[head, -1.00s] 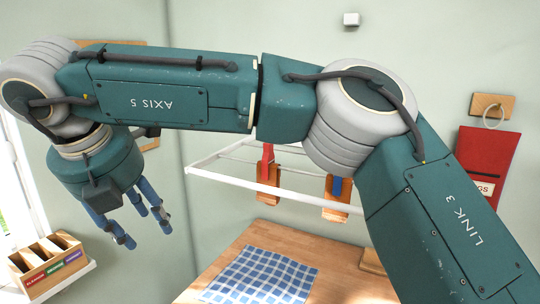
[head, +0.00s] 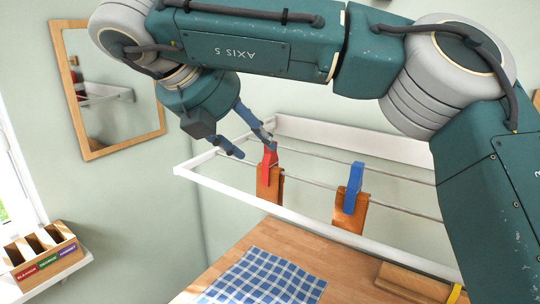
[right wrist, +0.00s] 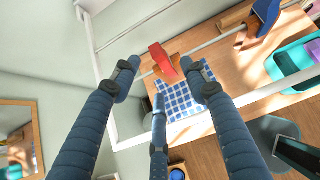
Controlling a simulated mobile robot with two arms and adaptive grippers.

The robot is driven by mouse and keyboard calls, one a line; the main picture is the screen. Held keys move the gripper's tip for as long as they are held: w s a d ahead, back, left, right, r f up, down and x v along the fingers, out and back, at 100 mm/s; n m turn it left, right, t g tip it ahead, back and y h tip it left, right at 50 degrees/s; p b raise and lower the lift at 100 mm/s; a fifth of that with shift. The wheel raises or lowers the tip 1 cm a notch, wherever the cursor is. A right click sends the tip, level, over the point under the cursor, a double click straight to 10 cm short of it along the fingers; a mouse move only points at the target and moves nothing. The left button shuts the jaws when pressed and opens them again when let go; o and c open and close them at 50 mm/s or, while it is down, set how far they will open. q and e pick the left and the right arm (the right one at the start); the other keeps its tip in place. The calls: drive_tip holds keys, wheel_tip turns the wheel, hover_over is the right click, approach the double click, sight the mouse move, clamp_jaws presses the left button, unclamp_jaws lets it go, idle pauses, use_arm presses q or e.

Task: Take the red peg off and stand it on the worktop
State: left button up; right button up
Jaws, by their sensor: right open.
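The red peg (head: 269,164) is clipped on a rod of the white rack (head: 222,187) on the wall, with an orange-brown piece (head: 268,186) hanging from it. My right gripper (head: 253,143) is open just above and beside the red peg in the head view. In the right wrist view the red peg (right wrist: 161,58) shows between the spread fingers, beyond their tips. I cannot tell whether a finger touches it. The wooden worktop (head: 228,252) lies below the rack. My left gripper is not in view.
A blue peg (head: 355,186) holds another orange-brown piece (head: 350,212) to the right on the rack. A blue checked cloth (head: 262,279) covers part of the worktop. A wooden block (head: 412,281) lies at the right. A labelled box (head: 42,257) stands at the left.

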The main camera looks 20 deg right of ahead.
sight(264, 148)
drive_tip(key=shift+w+d+f+p, duration=0.45)
drive_tip(key=shift+w+d, duration=0.1)
drive_tip(key=shift+d, duration=0.1)
drive_tip(key=p+x, duration=0.2)
drive_tip(key=x, duration=0.2)
drive_tip(key=shift+w+d+f, duration=0.15)
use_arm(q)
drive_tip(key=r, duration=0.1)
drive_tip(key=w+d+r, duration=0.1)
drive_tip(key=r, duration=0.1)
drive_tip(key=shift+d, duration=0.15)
use_arm(e)
drive_tip(key=c, duration=0.9)
